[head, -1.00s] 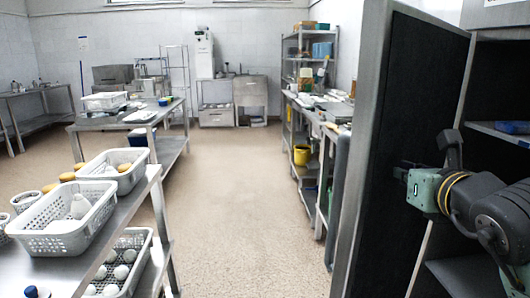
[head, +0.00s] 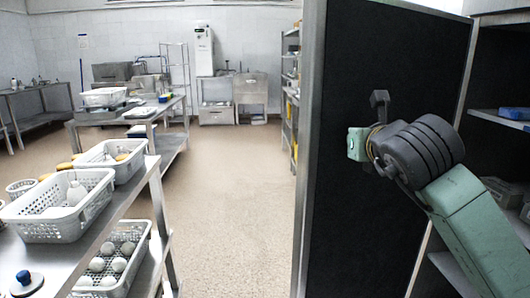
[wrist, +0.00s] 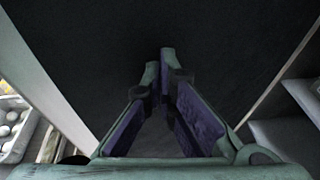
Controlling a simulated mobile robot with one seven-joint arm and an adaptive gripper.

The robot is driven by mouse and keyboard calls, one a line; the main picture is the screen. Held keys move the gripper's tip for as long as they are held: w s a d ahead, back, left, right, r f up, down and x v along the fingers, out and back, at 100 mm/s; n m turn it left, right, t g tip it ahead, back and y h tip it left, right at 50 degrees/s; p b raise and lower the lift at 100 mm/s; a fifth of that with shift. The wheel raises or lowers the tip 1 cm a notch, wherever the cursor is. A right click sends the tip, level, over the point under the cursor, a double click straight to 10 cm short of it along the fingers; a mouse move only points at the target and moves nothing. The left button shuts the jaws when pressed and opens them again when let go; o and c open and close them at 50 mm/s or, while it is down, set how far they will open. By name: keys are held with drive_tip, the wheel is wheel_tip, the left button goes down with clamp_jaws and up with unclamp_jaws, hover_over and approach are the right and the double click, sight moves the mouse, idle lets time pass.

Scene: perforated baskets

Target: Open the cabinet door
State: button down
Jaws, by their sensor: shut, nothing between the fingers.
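The cabinet door (head: 415,50) stands wide open in the head view, its dark inner panel facing me inside a metal frame. The cabinet (head: 497,60) is open to its right. My gripper shows in the wrist view (wrist: 163,62), shut and empty, its fingertips pointing at the dark panel. They look very close to it; I cannot tell whether they touch. In the head view, my wrist and green gripper body lie in front of the panel's middle, and the fingertips are not clear.
Cabinet shelves (head: 499,121) hold a few items on the right. A steel table (head: 122,232) with white perforated baskets (head: 55,228) stands at the left. The speckled floor (head: 235,210) between table and door is clear.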

drive_tip(key=w+a+p, duration=0.1)
drive_tip(key=w+a, duration=0.3)
drive_tip(key=w, duration=1)
drive_tip(key=w+a+p, duration=0.1)
drive_tip(key=w+a, duration=0.4)
drive_tip(key=w, duration=1)
idle(0.4)
drive_tip(key=shift+s, duration=0.1)
drive_tip(key=b+v, duration=1.1)
drive_tip(key=v, duration=0.3)
drive_tip(key=shift+s+a+f, duration=0.15)
drive_tip(key=shift+a+f, duration=0.05)
drive_tip(key=shift+a, duration=0.1)
drive_tip(key=shift+a, duration=0.1)
